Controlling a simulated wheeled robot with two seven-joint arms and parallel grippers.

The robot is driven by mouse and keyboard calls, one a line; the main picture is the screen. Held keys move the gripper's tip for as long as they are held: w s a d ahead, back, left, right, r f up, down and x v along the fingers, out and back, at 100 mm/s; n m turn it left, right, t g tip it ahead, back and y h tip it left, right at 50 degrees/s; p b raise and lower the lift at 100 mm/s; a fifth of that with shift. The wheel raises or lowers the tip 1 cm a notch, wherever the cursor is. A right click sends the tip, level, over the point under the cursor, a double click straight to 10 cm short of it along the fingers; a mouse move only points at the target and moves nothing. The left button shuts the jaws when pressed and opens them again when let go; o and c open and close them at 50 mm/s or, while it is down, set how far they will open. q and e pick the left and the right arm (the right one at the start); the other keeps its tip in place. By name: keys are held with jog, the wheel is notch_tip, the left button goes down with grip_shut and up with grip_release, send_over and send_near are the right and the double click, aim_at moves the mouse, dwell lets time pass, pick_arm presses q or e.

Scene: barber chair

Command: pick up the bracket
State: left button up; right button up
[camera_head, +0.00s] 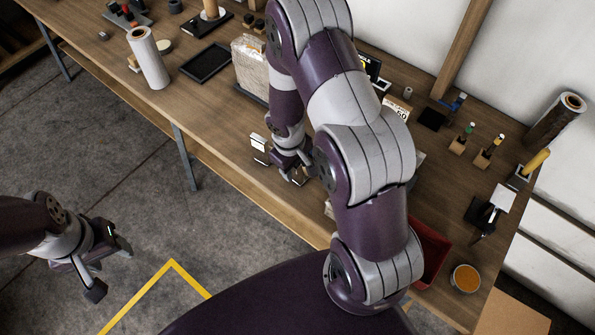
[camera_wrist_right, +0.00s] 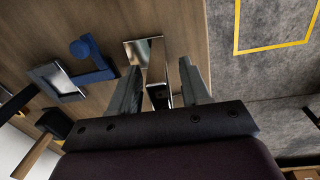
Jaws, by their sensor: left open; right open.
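In the right wrist view, a shiny metal piece, which I take to be the bracket (camera_wrist_right: 143,50), lies on the wooden bench near its edge. My right gripper (camera_wrist_right: 159,67) is open, with its fingers either side of the near part of this piece. I cannot tell whether they touch it. In the head view my right gripper (camera_head: 294,170) is low at the bench's front edge, and my arm hides much of the spot. My left gripper (camera_head: 109,268) is open and empty over the floor, away from the bench.
A blue part (camera_wrist_right: 94,62) and a grey-faced block (camera_wrist_right: 55,77) lie beside the metal piece. A small white-faced item (camera_head: 259,142) stands left of my right gripper. A red bin (camera_head: 432,258) and orange-filled bowl (camera_head: 466,279) are to the right. Black tray (camera_head: 207,62) is farther back.

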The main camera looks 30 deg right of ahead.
jog(key=shift+r, duration=0.15)
grip_shut()
